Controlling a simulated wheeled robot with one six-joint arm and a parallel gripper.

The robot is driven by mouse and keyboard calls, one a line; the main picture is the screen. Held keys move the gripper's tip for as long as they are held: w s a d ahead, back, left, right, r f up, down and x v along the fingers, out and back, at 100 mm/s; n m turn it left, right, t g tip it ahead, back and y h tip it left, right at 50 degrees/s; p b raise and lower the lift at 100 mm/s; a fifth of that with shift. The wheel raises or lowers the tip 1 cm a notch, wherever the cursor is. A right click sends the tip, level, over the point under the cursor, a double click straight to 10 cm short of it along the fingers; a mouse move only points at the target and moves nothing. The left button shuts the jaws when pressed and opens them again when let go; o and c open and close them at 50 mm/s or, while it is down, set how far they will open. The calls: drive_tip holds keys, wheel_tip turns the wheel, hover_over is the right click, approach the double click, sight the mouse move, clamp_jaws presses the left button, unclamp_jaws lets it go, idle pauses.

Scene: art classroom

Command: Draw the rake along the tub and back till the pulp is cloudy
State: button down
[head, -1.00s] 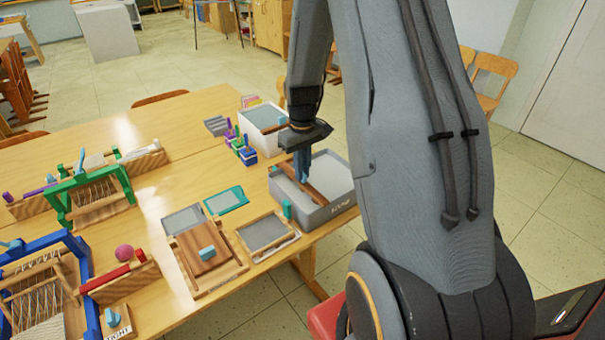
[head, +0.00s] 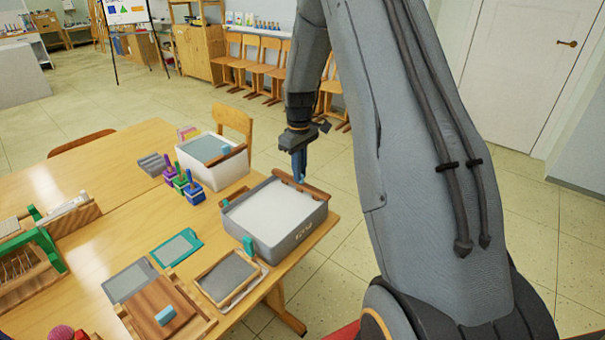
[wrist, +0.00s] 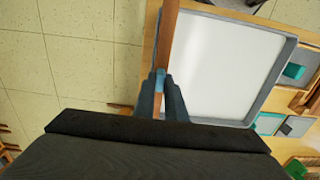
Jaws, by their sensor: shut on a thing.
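The grey tub (head: 300,233) stands at the table's right corner, filled with a smooth, whitish pulp (head: 268,212). The rake is a brown wooden bar (head: 315,192) lying along the tub's far end. In the wrist view the rake (wrist: 168,35) runs along the left side of the tub (wrist: 284,68), beside the white pulp (wrist: 220,65). My gripper (head: 300,180) points down over that far end. It is shut on the rake's blue grip, which shows between the fingertips (wrist: 160,82) in the wrist view. The fingers hide most of the grip.
A white tub (head: 212,172) with a grey surface and its own wooden bar stands behind left. Small coloured stamp-like pieces (head: 187,182) stand beside it. A framed screen (head: 228,278) and a wooden board (head: 160,305) lie in front left. Floor is open beyond the table's right edge.

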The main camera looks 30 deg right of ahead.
drive_tip(key=shift+w+d+r, duration=0.1)
drive_tip(key=shift+w+d, duration=0.05)
drive_tip(key=shift+w, duration=0.1)
drive_tip(key=c, duration=1.8)
unclamp_jaws()
drive_tip(key=shift+d, duration=0.1)
wheel_tip(320, 180, up, 8)
drive_tip(key=shift+f+b, duration=0.15)
drive_tip(key=shift+b, duration=0.85)
drive_tip(key=shift+s, duration=0.15)
drive_tip(key=s+a+m, duration=0.1)
drive_tip(key=s+a, duration=0.3)
drive_tip(key=s, duration=0.5)
drive_tip(key=s+a+m, duration=0.2)
drive_tip(key=s+a, duration=0.3)
drive_tip(key=s, duration=0.3)
drive_tip(key=s+a+f+m+t, duration=0.1)
drive_tip(key=s+a+m, duration=0.1)
drive_tip(key=s+a, duration=0.3)
drive_tip(key=s, duration=0.4)
drive_tip(key=shift+s+a, duration=0.25)
drive_tip(key=shift+s, duration=0.1)
